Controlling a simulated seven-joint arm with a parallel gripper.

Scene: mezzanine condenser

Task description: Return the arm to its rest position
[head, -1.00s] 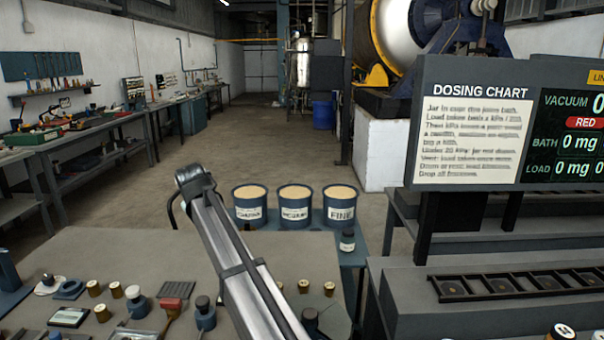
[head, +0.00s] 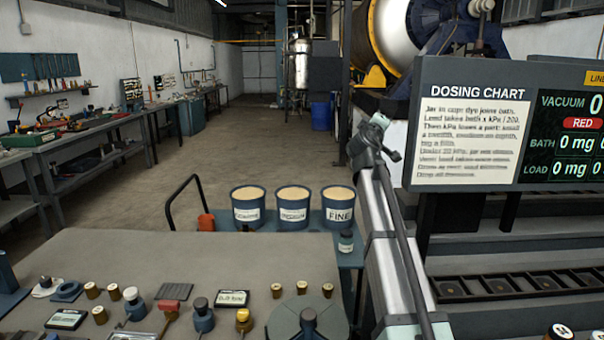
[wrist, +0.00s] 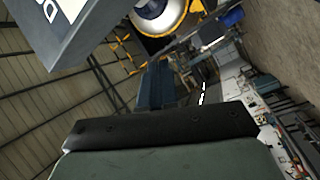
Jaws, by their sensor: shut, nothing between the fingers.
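My arm rises from the lower right of the head view, in front of the bench at right, and ends just left of the dosing chart sign. My gripper (wrist: 160,132) fills the bottom of the wrist view as a dark bar with a grey-green block behind it. It is shut, with nothing seen in it. The wrist view is tilted and looks past the sign's edge toward the drum and the roof.
The dosing chart sign (head: 470,135) stands close right of my arm. Three labelled tubs (head: 294,208) sit on a blue cart (head: 352,258) behind the grey table (head: 190,255). Jars, small pots and tools cover the table's front. The aisle floor beyond is clear.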

